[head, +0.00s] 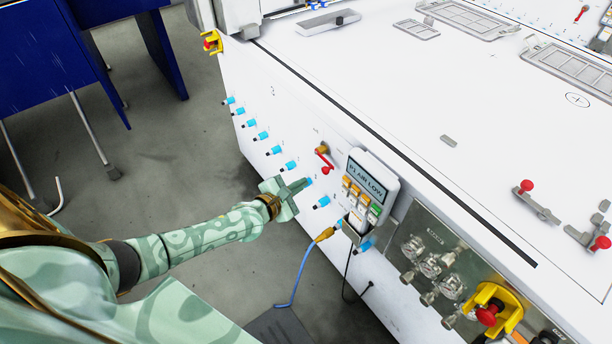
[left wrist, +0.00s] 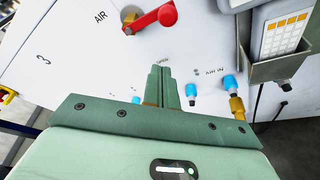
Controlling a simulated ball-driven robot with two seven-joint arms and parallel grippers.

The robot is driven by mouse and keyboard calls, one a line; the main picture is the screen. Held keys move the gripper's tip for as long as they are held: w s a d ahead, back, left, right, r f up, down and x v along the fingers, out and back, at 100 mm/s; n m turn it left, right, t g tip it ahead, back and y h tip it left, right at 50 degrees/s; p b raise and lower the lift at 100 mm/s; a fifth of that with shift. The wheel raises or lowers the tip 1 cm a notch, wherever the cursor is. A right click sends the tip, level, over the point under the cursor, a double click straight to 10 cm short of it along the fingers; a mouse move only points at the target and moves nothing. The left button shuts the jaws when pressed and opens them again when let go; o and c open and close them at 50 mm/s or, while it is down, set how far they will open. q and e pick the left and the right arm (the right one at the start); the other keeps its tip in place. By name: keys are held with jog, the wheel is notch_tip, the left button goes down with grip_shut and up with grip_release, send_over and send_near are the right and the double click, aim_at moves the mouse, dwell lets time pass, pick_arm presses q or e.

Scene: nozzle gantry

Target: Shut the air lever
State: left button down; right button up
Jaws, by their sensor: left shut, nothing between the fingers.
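The air lever (head: 326,165) is a red handle on a brass valve, on the white front panel of the machine in the head view. In the left wrist view the lever (left wrist: 152,20) points right from its brass pivot, beside the printed word AIR. My left gripper (head: 302,185) is just below and left of the lever in the head view, apart from it. In the left wrist view its green fingers (left wrist: 163,75) are together and empty, below the lever. My right gripper is not in view.
Blue fittings (head: 262,136) line the panel. A blue hose (head: 301,265) hangs from a brass connector (head: 325,235). Gauges (head: 430,265) and a red-yellow emergency stop (head: 488,315) sit lower right.

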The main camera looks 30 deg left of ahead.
pick_arm(q)
jog(key=p+v, duration=0.1)
jog(key=v, duration=0.3)
jog(key=shift+s+a, duration=0.25)
jog(key=shift+s, duration=0.15)
